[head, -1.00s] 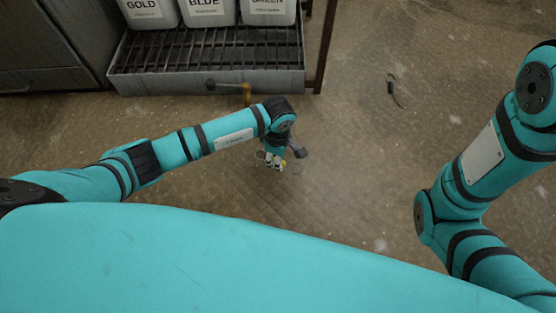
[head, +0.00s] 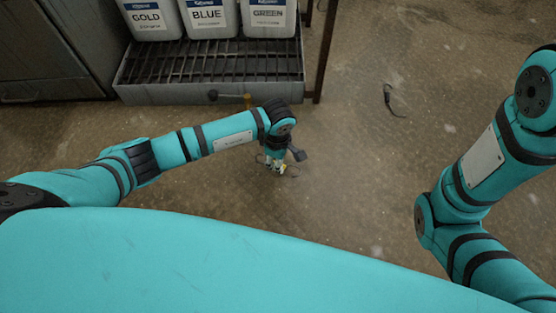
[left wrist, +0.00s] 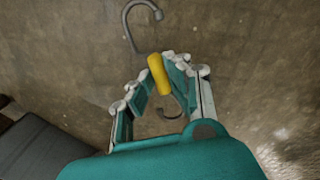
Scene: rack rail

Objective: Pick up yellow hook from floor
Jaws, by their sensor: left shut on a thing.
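The yellow hook is an S-shaped metal hook with a yellow sleeve (left wrist: 158,75) around its middle. In the left wrist view one grey curved end reaches up over the floor and the other curls down between the fingers. My left gripper (left wrist: 150,88) is shut on the yellow sleeve. In the head view the left gripper (head: 278,168) is low over the floor, with the thin hook ends (head: 294,172) showing beside it. Whether the hook still touches the floor I cannot tell. My right arm shows at the right, but its gripper is out of view.
A grated metal tray (head: 210,94) holds white containers labelled GOLD (head: 148,18), BLUE (head: 207,14) and GREEN (head: 268,14). A dark hook-like thing (head: 391,98) lies on the floor at the right. The floor between is clear.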

